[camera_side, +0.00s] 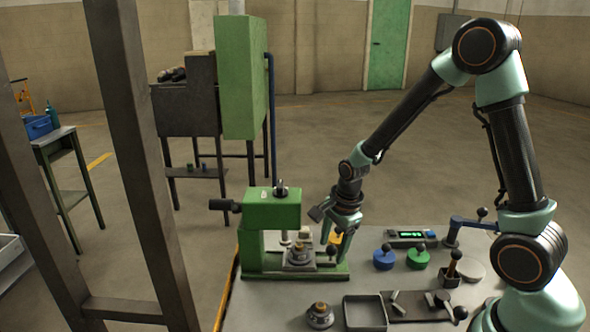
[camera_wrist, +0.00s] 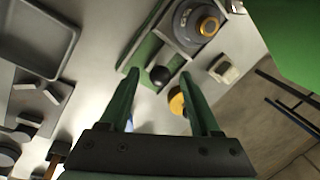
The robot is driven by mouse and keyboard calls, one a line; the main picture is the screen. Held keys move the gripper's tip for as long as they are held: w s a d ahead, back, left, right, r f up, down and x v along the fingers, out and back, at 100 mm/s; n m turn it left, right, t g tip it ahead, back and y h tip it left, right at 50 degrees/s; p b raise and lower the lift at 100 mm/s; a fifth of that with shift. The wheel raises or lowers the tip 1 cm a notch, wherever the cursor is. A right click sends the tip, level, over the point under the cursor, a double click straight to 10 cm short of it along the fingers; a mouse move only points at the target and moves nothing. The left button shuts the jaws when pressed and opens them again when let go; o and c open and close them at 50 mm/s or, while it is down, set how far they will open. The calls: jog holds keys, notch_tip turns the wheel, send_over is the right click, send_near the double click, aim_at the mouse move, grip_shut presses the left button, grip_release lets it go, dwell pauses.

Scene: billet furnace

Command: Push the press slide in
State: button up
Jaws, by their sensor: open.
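The green press (camera_side: 268,212) stands at the left of the table, with a black grip on its left side. Its slide (camera_side: 322,271) lies low in the press base and carries a round grey die (camera_side: 300,258) with a brass ring. The slide's black ball knob (camera_side: 331,251) stands at the right end. In the wrist view the knob (camera_wrist: 159,75) appears between my fingertips, and the die (camera_wrist: 205,27) is beyond it. My gripper (camera_wrist: 158,76) is open and points down over the knob end; whether the fingers touch the knob is unclear.
A yellow knobbed piece (camera_wrist: 177,101) is close to my right finger in the wrist view. A grey tray (camera_side: 365,313) and another round die (camera_side: 320,316) lie in front. Blue (camera_side: 384,260) and green (camera_side: 418,259) pucks stand to the right.

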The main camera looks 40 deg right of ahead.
grip_shut()
dwell(1.4)
